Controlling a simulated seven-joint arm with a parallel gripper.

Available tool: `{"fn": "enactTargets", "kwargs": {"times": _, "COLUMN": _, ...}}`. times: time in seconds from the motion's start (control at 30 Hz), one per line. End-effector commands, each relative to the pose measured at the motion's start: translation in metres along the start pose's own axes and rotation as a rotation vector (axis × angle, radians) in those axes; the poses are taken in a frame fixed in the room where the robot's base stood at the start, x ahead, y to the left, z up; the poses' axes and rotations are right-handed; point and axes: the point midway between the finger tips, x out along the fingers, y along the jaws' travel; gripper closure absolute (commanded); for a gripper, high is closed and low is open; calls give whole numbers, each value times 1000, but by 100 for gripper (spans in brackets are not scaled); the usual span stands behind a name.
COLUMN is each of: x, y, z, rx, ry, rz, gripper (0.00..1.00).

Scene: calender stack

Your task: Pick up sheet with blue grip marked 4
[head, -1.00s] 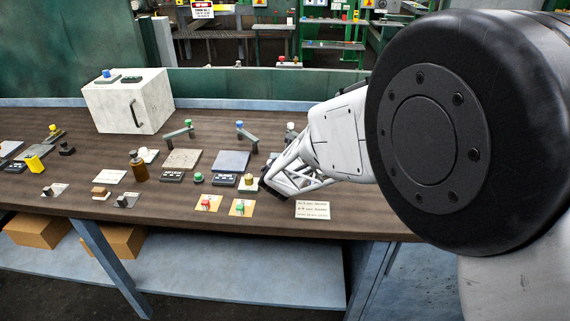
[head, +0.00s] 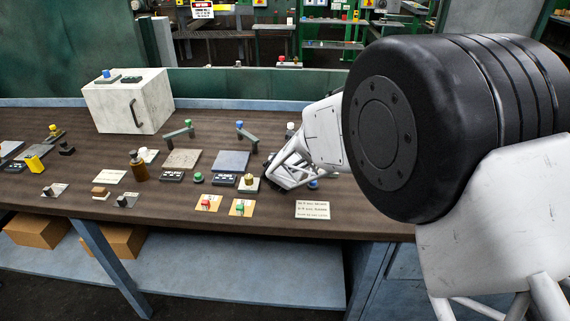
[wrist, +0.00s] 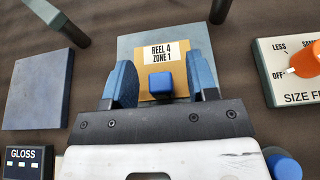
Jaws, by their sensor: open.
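In the wrist view a tan sheet (wrist: 179,53) carries a white label reading "REEL 4 ZONE 1" and a blue block grip (wrist: 160,78). The sheet lies over a grey-blue plate (wrist: 195,32). My gripper (wrist: 160,78) is open, its two blue fingers on either side of the grip, with a visible gap on each side. I cannot tell the fingers' height relative to the grip. In the head view my gripper (head: 267,168) is low over the right part of the bench, and my arm hides the sheet there.
In the wrist view a size feed panel (wrist: 288,85) with an orange knob stands right, a blue-grey plate (wrist: 38,88) and gloss box (wrist: 27,160) left, and a blue knob (wrist: 284,166) lower right. A white cabinet (head: 125,105) stands on the bench (head: 80,143).

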Motion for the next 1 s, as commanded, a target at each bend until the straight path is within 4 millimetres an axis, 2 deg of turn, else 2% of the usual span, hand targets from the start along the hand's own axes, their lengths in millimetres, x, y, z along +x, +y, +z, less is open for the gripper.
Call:
{"fn": "enactTargets", "kwargs": {"times": 0.57, "x": 1, "y": 0, "z": -1, "rx": 0, "ry": 1, "rz": 0, "gripper": 47}}
{"fn": "enactTargets", "kwargs": {"times": 0.9, "x": 1, "y": 0, "z": -1, "rx": 0, "ry": 1, "rz": 0, "gripper": 99}}
{"fn": "enactTargets", "kwargs": {"times": 1.0, "x": 1, "y": 0, "z": -1, "rx": 0, "ry": 1, "rz": 0, "gripper": 100}}
